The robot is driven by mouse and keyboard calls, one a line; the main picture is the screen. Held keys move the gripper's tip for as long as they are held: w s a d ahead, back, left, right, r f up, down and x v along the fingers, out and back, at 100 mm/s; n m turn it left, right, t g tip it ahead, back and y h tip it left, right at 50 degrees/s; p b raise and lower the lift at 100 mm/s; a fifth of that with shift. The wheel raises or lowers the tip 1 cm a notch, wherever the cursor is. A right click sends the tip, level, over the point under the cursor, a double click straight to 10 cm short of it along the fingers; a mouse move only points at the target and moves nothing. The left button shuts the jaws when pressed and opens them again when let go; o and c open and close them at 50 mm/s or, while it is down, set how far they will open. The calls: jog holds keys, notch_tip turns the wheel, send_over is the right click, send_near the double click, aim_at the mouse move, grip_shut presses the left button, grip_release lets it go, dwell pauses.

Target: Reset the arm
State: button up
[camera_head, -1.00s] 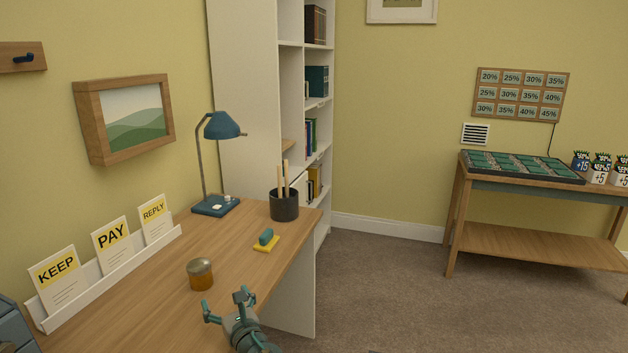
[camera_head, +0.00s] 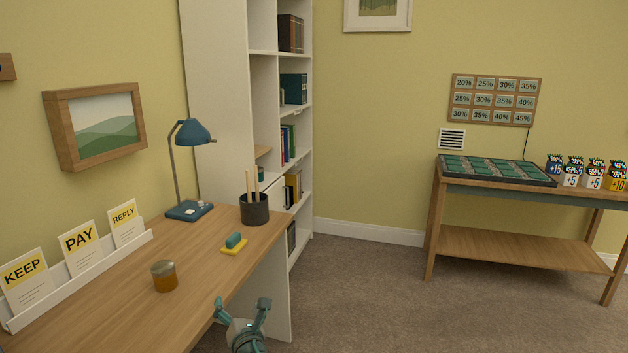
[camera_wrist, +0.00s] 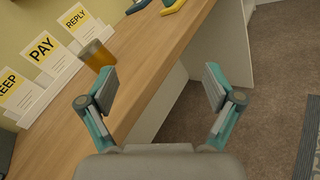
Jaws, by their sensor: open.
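My gripper (camera_head: 243,312) shows at the bottom of the head view, at the right front edge of the wooden desk (camera_head: 120,310). It is open and empty. In the wrist view my gripper (camera_wrist: 160,92) has its two teal and grey fingers spread wide. The desk edge and the carpet lie beyond the gap between them. An amber jar (camera_head: 165,276) stands on the desk to the left of the gripper; it also shows behind the left finger in the wrist view (camera_wrist: 97,54).
A white rack (camera_head: 90,272) holds KEEP, PAY and REPLY cards. A side table (camera_head: 515,245) stands at right. The carpet (camera_head: 370,310) between is clear.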

jog(key=s+d+f+m+g+h, duration=0.35)
jog(key=d+f+m, duration=0.45)
jog(key=f, duration=0.4)
jog(key=s+d+f+m+g+h, duration=0.3)
jog(key=s+d+f+m+g, duration=0.15)
jog(key=d+f+m, duration=0.5)
jog(key=s+d+f+m+g+h, duration=0.45)
jog(key=d+f+m, duration=0.25)
jog(key=f, duration=0.7)
jog(key=s+d+f+m+g+y, duration=0.1)
jog(key=s+d+f+m+g, duration=0.3)
jog(key=s, duration=0.7)
jog(key=s+d+f+m+g+y, duration=0.25)
jog(key=s+f+g, duration=0.3)
jog(key=s, duration=0.55)
jog(key=s+d+f+m+g+y, duration=0.1)
jog(key=s+d+f+m+g, duration=0.4)
jog(key=s, duration=0.6)
jog(key=w+r+n+t+p, duration=0.1)
jog(key=w+r+t+p, duration=0.3)
jog(key=r+p, duration=1.1)
jog(key=p, duration=0.4)
jog(key=shift+a, duration=0.2)
